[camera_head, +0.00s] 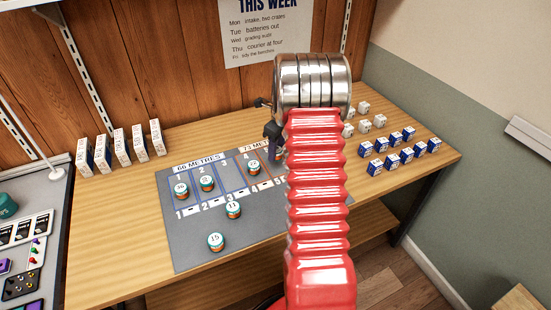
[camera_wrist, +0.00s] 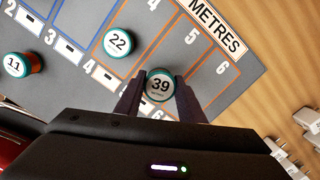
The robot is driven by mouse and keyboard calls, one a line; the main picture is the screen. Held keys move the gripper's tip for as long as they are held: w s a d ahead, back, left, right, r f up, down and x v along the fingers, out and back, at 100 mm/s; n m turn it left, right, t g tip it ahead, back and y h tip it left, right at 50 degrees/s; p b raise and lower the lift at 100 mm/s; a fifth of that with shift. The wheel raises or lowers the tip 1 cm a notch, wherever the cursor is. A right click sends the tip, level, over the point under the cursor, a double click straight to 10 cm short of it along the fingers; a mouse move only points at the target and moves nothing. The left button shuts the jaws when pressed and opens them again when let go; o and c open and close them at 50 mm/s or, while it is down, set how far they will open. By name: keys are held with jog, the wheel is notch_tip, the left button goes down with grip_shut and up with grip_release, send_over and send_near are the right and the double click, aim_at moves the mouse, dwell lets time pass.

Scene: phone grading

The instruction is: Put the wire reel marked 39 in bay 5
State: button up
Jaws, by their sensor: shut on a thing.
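The wire reel marked 39 (camera_wrist: 160,85) has a white top and teal rim. My gripper (camera_wrist: 160,88) is shut on it, one dark finger on each side. In the wrist view it appears near the line between bays 5 and 6; I cannot tell whether it touches the mat. Bay 5 (camera_wrist: 176,50) shows bare mat near its upper number. In the head view, my red arm hides the held reel and most of bays 5 and 6; part of my dark gripper (camera_head: 272,132) shows beside the arm.
Reel 22 (camera_wrist: 118,41) sits in bay 4. Two reels (camera_head: 181,190) (camera_head: 207,183) stand in bays 1 and 2. Reels 11 (camera_head: 233,209) and 15 (camera_head: 216,241) stand at the mat's front. White boxes (camera_head: 122,147) and blue-white boxes (camera_head: 391,161) flank the grey mat (camera_head: 190,255).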

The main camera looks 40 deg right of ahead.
jog(key=shift+f, duration=1.85)
jog(key=o, duration=1)
jog(key=shift+f, duration=0.1)
jog(key=r, duration=0.4)
jog(key=s+r, duration=0.1)
jog(key=r, duration=0.7)
jog(key=shift+s+d+r, duration=0.1)
jog(key=shift+s+d, duration=0.1)
